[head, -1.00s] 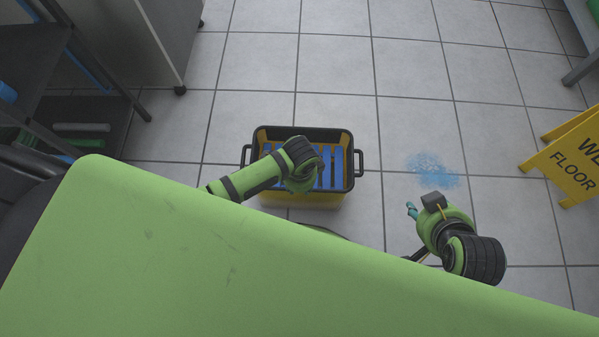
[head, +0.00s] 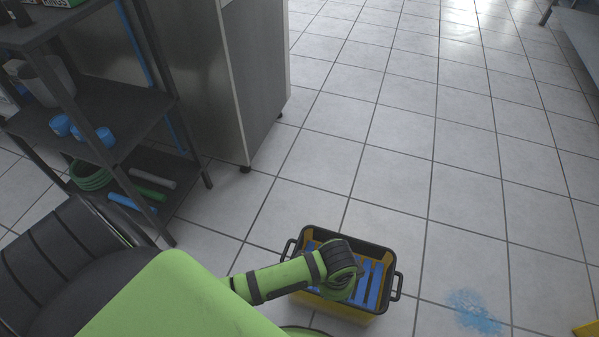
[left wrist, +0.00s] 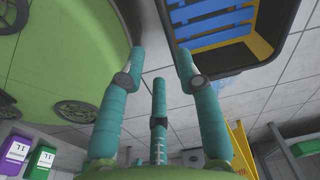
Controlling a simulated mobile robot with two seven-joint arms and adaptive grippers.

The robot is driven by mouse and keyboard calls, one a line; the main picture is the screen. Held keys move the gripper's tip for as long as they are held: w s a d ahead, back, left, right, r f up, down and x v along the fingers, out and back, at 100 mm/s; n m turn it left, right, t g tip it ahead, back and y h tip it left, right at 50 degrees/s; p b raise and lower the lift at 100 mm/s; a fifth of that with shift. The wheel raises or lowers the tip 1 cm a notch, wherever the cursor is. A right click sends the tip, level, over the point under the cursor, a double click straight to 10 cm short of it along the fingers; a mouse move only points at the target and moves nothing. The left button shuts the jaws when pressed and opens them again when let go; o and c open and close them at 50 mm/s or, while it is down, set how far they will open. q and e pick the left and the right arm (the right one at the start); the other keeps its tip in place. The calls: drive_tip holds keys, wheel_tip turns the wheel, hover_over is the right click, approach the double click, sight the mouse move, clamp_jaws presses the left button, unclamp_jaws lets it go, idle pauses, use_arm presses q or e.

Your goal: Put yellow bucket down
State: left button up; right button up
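The yellow bucket (head: 345,308) has a black rim, two black side handles and blue slats inside. It is upright low over the floor and seems to stand on the tiles. It also shows at the top right of the left wrist view (left wrist: 262,46). My left arm reaches across its left part in the head view, where the fingers are hidden. In the left wrist view my left gripper (left wrist: 160,66) has its teal fingers spread with nothing between them. The right fingertip is close beside the bucket's rim; contact cannot be told. My right gripper is out of view.
A black shelf rack (head: 90,125) with blue and green items stands at left, beside a grey cabinet (head: 215,80). A blue spill (head: 474,312) lies right of the bucket. A yellow sign (head: 588,329) edges in at bottom right. The tiled floor beyond is clear.

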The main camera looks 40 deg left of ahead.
use_arm(q)
drive_tip(key=s+a+r+n+t, duration=0.2)
drive_tip(key=s+a+n, duration=0.3)
drive_tip(key=a+n, duration=0.5)
drive_tip(key=shift+s+r+n, duration=0.35)
drive_tip(key=shift+r+n, duration=0.05)
drive_tip(key=shift+r, duration=0.1)
